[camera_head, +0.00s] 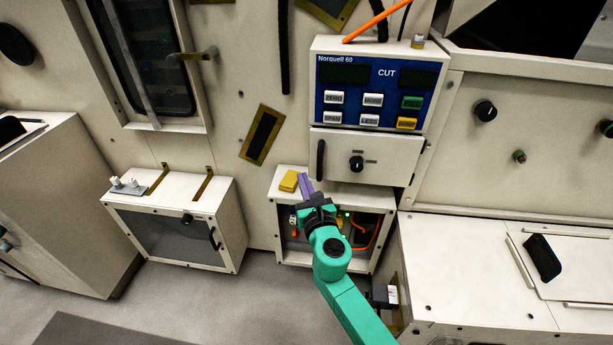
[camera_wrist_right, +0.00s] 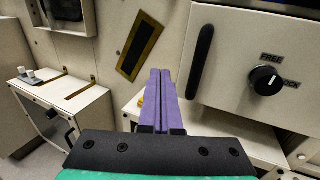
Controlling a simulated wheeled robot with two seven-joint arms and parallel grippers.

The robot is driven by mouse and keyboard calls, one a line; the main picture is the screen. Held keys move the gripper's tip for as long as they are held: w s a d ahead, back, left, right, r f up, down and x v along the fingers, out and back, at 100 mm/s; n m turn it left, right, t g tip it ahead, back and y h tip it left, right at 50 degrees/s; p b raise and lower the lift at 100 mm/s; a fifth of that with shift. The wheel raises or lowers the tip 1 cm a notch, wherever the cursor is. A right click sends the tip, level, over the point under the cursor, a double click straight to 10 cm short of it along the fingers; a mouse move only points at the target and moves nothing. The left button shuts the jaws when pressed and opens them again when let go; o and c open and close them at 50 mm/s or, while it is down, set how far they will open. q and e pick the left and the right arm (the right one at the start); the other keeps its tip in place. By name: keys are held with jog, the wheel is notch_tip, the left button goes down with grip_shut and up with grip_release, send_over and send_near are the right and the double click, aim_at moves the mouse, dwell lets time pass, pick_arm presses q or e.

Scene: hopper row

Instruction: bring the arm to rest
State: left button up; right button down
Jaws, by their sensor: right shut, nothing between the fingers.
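My right arm (camera_head: 345,300) is green and comes up from the lower middle of the head view. Its right gripper (camera_head: 303,179) has a dark body and purple fingers. The fingers point up and away, in front of the lower open box (camera_head: 277,205). In the right wrist view the purple fingers (camera_wrist_right: 160,75) lie side by side, shut, with nothing between them. They appear apart from the cabinet door in front. My left gripper is in neither view.
A yellow block (camera_head: 289,181) lies on the open box, just left of the fingers. Above is a latched door with a black handle (camera_head: 320,160) and knob (camera_head: 356,163), under the Norquell 60 panel (camera_head: 372,93). A white bench (camera_head: 480,285) stands at right. Floor is clear at lower left.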

jog(key=s, duration=0.8)
jog(key=d+f+m+g+h, duration=0.15)
jog(key=d+m+h, duration=0.25)
jog(key=d+m, duration=0.4)
jog(key=d+f+m+g+h, duration=0.1)
jog(key=d+f+m+h, duration=0.2)
jog(key=d+m, duration=0.5)
jog(key=s+d+f+m+g+h, duration=0.1)
jog(key=s+d+f+m+g, duration=0.7)
jog(key=d+m, duration=0.55)
jog(key=s+f+m+g+y, duration=0.2)
jog(key=s+f+m+g, duration=0.1)
jog(key=s+m, duration=0.7)
notch_tip(320, 180, down, 18)
jog(key=s+a+n+g+p, duration=0.1)
jog(key=s+n+p, duration=0.1)
jog(key=s+p, duration=0.1)
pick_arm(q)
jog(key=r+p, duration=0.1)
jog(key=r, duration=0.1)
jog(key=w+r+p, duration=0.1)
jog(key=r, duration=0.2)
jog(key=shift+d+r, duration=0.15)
pick_arm(e)
jog(key=s+d+f+g, duration=0.1)
jog(key=s+d+f, duration=0.2)
jog(key=s+f, duration=1.1)
jog(key=s, duration=0.3)
jog(key=shift+f, duration=0.4)
